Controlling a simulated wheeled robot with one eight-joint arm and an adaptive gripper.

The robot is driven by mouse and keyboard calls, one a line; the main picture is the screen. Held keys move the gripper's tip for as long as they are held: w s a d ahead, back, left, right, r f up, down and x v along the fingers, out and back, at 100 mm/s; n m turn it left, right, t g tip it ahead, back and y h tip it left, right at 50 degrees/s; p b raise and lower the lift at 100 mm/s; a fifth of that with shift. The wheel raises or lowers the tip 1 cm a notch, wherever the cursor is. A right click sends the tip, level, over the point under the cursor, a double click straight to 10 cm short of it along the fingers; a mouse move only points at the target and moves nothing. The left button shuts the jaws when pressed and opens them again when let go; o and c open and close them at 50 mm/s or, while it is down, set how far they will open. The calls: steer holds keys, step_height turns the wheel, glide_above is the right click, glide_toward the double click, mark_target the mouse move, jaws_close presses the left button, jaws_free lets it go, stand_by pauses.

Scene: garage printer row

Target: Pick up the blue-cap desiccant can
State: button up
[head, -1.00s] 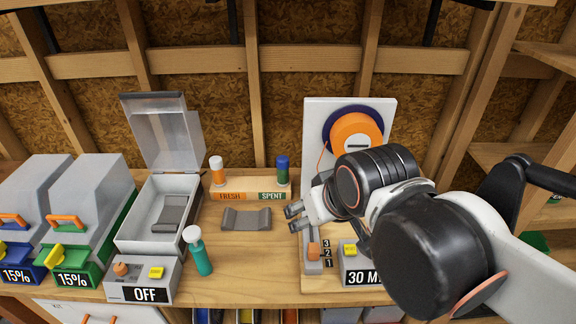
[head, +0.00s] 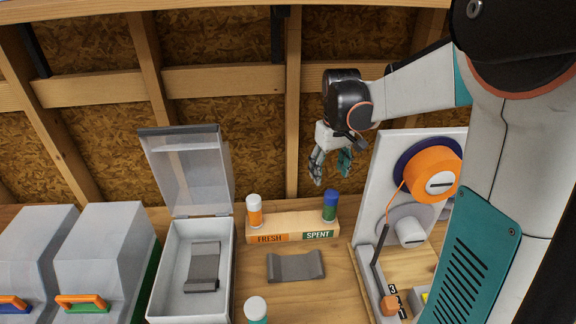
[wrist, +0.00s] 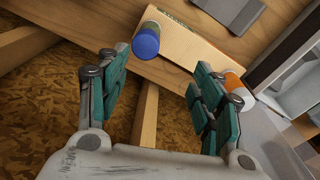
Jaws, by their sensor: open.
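The blue-cap desiccant can (head: 330,206) has a green body and stands upright at the SPENT end of a wooden block (head: 290,224). In the wrist view its blue cap (wrist: 146,41) shows ahead of my gripper, between and beyond the fingers. My gripper (head: 331,170) is open and empty, pointing down above the can, apart from it. In the wrist view the teal-padded fingers (wrist: 155,95) are spread wide.
An open-lidded grey box (head: 161,282) stands left of the block. A grey curved cradle (head: 296,266) lies in front of it. A white panel with an orange spool (head: 433,174) stands close on the right. A white-topped teal bottle (head: 256,309) is at the front. The wall is behind.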

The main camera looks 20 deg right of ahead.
mark_target(331, 205)
steer(key=shift+w+d+f, duration=0.25)
steer(key=shift+d+f, duration=0.1)
steer(key=shift+d, duration=0.2)
steer(key=shift+w+d+f, duration=0.2)
steer(key=shift+d+f, duration=0.15)
steer(key=shift+d, duration=0.15)
steer(key=shift+w+d+f+g, duration=0.1)
steer(key=shift+d+f+g, duration=0.2)
steer(key=shift+f, duration=0.25)
step_height(331, 205, down, 13)
steer(key=b, duration=0.3)
steer(key=shift+f, duration=0.2)
steer(key=shift+r, duration=0.1)
steer(key=shift+c, duration=0.2)
steer(key=c, duration=1.2)
